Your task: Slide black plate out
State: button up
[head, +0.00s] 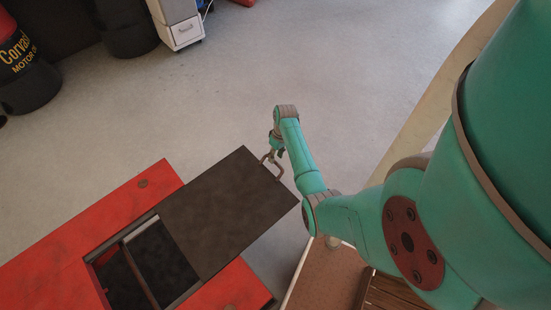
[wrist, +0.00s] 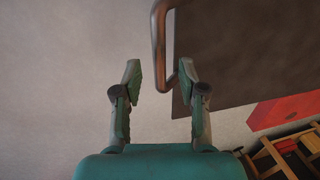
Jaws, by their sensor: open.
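The black plate (head: 225,205) lies on the red lift (head: 110,215) and sticks out past its right edge, leaving an opening with dark inner compartments uncovered on its left. A metal loop handle (head: 278,172) is fixed to the plate's right end. My gripper (head: 274,150) is at the handle. In the wrist view my gripper (wrist: 160,74) is open, and the bent end of the handle (wrist: 158,50) shows between its fingertips, closer to the right finger. Whether a finger touches the handle I cannot tell. The plate (wrist: 245,50) fills the upper right there.
Grey floor (head: 300,60) is clear beyond the lift. Black drums (head: 25,75) and a white drawer cabinet (head: 178,22) stand at the upper left. A wooden item (wrist: 285,155) shows at the lower right of the wrist view.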

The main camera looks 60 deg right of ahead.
notch_tip(320, 180, up, 10)
jog(key=d, duration=0.1)
jog(key=shift+s+d, duration=0.4)
jog(key=shift+f, duration=0.15)
